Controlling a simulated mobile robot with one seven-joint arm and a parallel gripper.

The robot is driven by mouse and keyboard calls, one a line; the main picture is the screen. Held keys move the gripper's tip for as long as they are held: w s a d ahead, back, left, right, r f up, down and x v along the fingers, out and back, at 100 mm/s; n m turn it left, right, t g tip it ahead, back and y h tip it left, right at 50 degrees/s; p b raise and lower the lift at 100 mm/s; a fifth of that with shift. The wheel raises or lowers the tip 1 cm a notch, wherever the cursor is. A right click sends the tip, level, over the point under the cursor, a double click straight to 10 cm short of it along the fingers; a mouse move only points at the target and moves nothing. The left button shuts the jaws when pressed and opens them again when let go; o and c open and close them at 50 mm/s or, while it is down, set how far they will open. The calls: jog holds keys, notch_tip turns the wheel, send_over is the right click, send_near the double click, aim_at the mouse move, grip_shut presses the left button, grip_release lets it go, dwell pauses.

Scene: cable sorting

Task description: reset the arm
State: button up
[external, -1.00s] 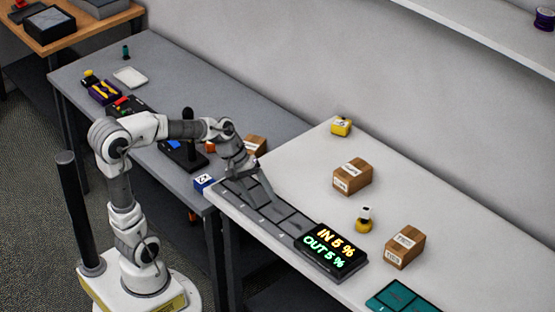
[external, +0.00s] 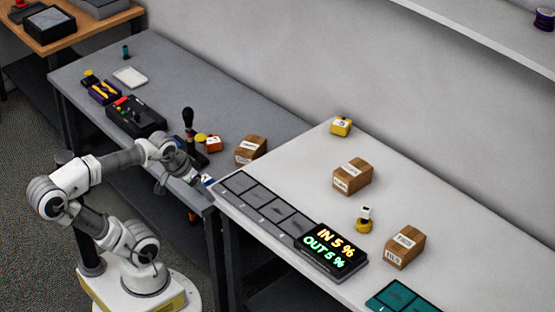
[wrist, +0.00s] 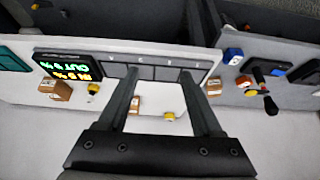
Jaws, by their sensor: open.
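My gripper (external: 190,178) is at the front edge of the grey table in the external view, left of the row of dark grey slots (external: 265,205). In the wrist view my gripper (wrist: 163,75) has its two fingers spread apart with nothing between them that it holds. Its fingertips are small and partly unclear in the external view. The slot row also shows beyond the fingers in the wrist view (wrist: 160,62).
A lit sign (external: 332,247) reads IN 5 % and OUT 5 %. A blue box (external: 207,180) is close to my gripper. A black joystick (external: 188,120), an orange box (external: 213,144) and a brown box (external: 251,150) stand nearby. Brown boxes (external: 352,177) stand on the white table.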

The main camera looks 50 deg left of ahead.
notch_tip(320, 180, up, 12)
jog(key=p, duration=1.2)
jog(key=shift+r, duration=0.1)
